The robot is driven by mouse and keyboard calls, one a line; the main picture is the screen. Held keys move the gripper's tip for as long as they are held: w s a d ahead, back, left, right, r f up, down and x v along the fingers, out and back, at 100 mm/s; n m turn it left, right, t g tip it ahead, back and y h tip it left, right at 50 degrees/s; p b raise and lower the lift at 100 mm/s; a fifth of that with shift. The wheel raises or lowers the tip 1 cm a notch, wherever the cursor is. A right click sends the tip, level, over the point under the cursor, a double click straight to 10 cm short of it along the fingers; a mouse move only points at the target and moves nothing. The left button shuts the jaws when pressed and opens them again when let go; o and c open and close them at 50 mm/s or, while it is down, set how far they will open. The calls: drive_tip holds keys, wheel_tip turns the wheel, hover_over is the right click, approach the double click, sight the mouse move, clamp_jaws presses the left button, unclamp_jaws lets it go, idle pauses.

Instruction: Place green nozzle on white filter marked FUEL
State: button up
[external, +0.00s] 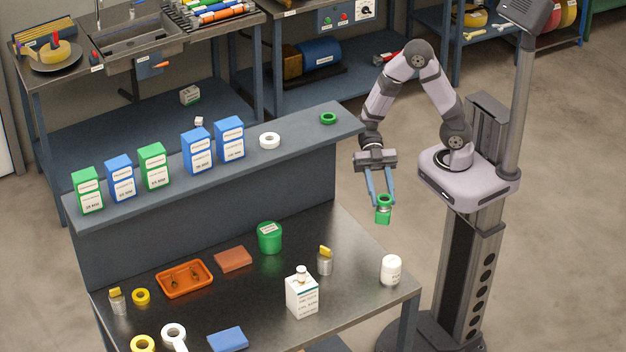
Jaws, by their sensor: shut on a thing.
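My gripper (381,198) is shut on the green nozzle (384,214), a small green piece with a ring-like top. It holds the nozzle in the air beyond the right end of the workbench. A white cylinder (391,271) with dark lettering stands upright near the bench's right corner, below the nozzle in the picture. It looks like the white filter, but the lettering is too small to read for sure. The nozzle and the white cylinder are clearly apart.
On the bench (345,235) stand a white box-shaped can (301,295), a small metal can with a yellow top (325,263) and a green canister (270,239). An orange tray (185,279) lies left. The raised shelf (290,155) bears several boxes, a white ring and a green ring.

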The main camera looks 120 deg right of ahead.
drive_tip(key=shift+w+a+r+p+x, duration=0.1)
drive_tip(key=shift+r+p+x, duration=0.35)
drive_tip(key=shift+x, duration=1.8)
drive_tip(key=shift+w+a+r+p+x, duration=0.15)
drive_tip(key=shift+p+x, duration=0.5)
drive_tip(key=shift+x, duration=1.65)
drive_tip(key=shift+s+a+r+p+x, duration=0.1)
drive_tip(key=shift+r+p+x, duration=0.35)
drive_tip(key=shift+x, duration=1.8)
drive_tip(key=shift+f, duration=0.2)
drive_tip(key=shift+f, duration=0.15)
drive_tip(key=o, duration=1.2)
drive_tip(key=shift+o, duration=0.2)
